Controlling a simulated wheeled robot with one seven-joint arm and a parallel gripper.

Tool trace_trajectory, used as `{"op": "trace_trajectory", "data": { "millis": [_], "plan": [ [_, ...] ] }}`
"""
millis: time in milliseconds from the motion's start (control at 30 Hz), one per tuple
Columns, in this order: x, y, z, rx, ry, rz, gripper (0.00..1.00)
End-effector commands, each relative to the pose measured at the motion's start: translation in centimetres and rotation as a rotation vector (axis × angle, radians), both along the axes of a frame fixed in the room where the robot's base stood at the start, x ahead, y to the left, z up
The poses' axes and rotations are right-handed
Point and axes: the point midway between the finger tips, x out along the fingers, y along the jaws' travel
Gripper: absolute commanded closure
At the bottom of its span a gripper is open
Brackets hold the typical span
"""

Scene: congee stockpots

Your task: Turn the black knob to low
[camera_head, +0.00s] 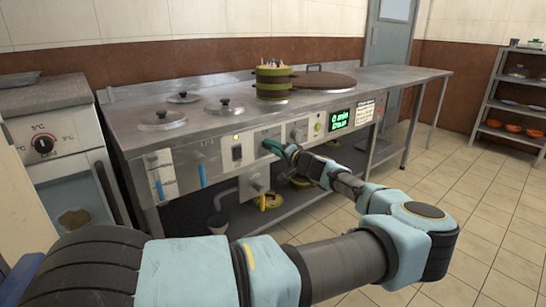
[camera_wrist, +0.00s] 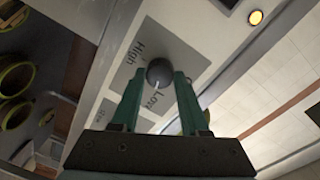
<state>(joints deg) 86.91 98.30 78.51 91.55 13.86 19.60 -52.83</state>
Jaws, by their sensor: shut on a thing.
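The black knob (camera_wrist: 160,72) is a round dark knob on a grey plate between the fingertips in the wrist view. The plate reads "High" above left of it and "Low" below it. A short white mark on the knob points down, toward "Low". My gripper (camera_wrist: 160,84) is shut on the knob, with one green finger on each side. In the head view my gripper (camera_head: 275,147) reaches the front panel of the steel counter (camera_head: 205,135) and mostly hides the knob.
Lidded pots (camera_head: 162,118) sit in the counter top, with green stacked containers (camera_head: 272,80) behind. A black switch (camera_head: 237,153) is left of my gripper. A lit green display (camera_head: 340,119) is to the right. Tiled floor is free at right.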

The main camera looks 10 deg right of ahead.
Motion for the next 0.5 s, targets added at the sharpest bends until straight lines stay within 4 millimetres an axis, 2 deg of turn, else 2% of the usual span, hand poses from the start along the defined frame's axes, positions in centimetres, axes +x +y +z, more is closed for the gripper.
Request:
{"op": "trace_trajectory", "data": {
  "millis": [33,500],
  "plan": [
    [-0.01,-0.09,-0.57,-0.031,-0.014,-0.003,1.00],
    [0.00,-0.04,-0.27,-0.201,-0.093,-0.002,1.00]
  ]
}}
